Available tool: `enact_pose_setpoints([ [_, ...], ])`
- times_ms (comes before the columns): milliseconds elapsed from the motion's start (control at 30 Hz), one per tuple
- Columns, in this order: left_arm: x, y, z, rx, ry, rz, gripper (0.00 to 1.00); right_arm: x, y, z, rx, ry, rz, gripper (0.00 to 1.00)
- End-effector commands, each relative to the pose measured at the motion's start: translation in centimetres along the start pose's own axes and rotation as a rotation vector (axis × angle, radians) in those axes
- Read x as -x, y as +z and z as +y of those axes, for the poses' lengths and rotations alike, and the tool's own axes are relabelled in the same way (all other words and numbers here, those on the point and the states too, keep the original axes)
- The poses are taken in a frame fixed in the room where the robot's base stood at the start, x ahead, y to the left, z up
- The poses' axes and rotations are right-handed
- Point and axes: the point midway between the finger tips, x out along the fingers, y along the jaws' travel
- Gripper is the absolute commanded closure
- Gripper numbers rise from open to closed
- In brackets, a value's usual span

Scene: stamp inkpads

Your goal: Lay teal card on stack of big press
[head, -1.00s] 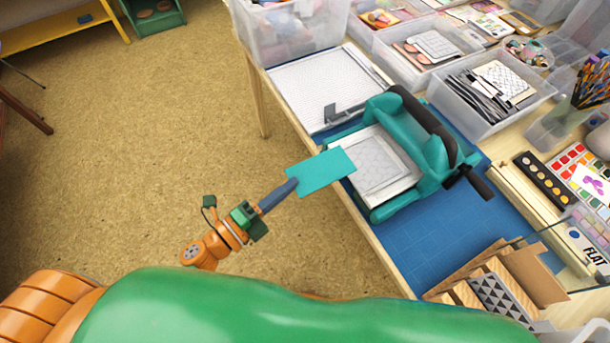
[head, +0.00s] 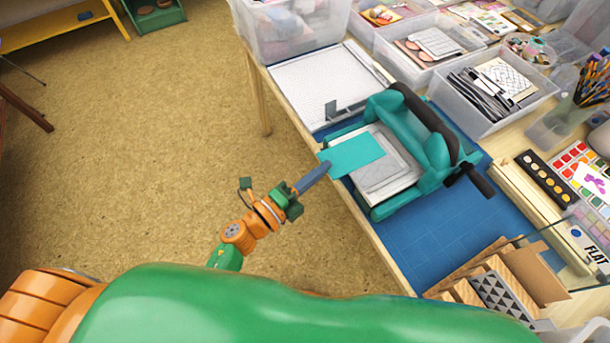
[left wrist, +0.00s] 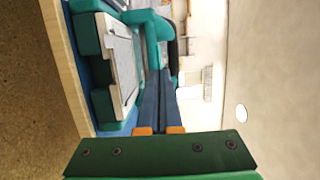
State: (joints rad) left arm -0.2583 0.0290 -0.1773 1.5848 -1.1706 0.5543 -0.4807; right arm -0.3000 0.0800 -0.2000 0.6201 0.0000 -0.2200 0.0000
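The teal card (head: 356,155) is a flat rectangle. In the head view it overlaps the left part of the grey and white stack (head: 392,172) on the big press (head: 428,143). I cannot tell whether it touches the stack. My left gripper (head: 323,168) is shut on the card's near left corner, at the press's left side. The left wrist view shows its two fingers (left wrist: 158,98) close together, pointing toward the press, with the stack (left wrist: 122,65) to their left. The card is hard to make out there. My right gripper is not in view.
The press stands on a blue mat (head: 430,230) near the table's left edge. A white gridded board (head: 320,85) with a grey lever lies behind it. Clear bins (head: 490,100) stand at the back right. Wooden racks (head: 500,285) are at the front. Open floor lies left.

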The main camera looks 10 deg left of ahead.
Motion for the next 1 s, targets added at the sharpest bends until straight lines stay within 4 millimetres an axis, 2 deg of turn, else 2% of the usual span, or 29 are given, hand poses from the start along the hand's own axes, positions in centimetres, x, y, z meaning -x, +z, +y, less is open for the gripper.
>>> enact_pose_setpoints([
  [200, -2.2, -0.6, 0.4, -0.001, 0.0, 0.0, 1.0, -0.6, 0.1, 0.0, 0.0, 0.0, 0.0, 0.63],
  [333, -2.1, -0.6, 1.5, 0.0, 0.001, 0.0, 1.0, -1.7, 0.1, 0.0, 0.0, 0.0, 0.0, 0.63],
  [1000, -2.2, -0.6, 2.1, 0.0, 0.0, 0.0, 1.0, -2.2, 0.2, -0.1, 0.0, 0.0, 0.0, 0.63],
])
